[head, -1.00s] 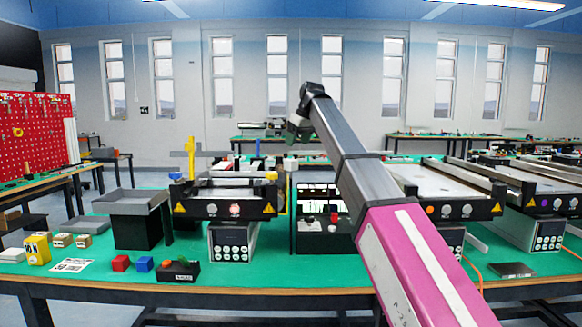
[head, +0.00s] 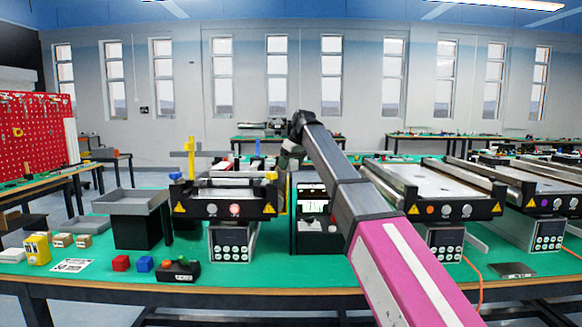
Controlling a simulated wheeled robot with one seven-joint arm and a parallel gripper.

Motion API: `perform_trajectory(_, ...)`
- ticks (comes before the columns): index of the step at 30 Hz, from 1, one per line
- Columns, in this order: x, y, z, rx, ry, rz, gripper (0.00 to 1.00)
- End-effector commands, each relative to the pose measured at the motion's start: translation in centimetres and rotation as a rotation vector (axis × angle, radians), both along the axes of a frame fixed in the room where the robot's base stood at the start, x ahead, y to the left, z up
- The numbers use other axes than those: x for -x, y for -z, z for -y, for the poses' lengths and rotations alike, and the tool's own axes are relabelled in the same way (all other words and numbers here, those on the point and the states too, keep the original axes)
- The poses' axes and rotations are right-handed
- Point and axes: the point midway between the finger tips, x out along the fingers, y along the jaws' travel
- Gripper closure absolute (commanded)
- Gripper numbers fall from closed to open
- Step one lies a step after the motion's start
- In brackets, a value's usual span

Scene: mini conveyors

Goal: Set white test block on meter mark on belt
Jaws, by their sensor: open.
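My gripper (head: 290,158) hangs from the raised arm near the middle of the view. It is small and dark, with its jaws open, and it appears over the right rear end of the left mini conveyor (head: 222,212). That conveyor's pale belt (head: 228,193) lies between dark side rails. A meter mark cannot be made out on it. A flat white block (head: 12,255) lies at the table's far left front; I cannot tell whether it is the white test block. The area just under the gripper is too small to read.
A grey tray on a black stand (head: 135,203) is left of the conveyor. More conveyors (head: 430,190) stand right. Green tabletop (head: 270,272) is clear at front centre.

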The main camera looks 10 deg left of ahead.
Motion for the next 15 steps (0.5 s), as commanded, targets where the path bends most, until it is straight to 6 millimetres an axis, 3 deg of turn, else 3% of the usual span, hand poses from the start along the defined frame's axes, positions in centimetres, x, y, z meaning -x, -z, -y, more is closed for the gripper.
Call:
perform_trajectory(2, 0.0, -0.03, 0.02, 0.0, 0.0, 0.0, 0.28)
perform_trajectory(7, 0.01, -0.04, 0.03, 0.0, 0.0, 0.0, 0.82)
perform_trajectory(15, 0.0, -0.09, 0.03, 0.0, 0.0, 0.0, 0.86)
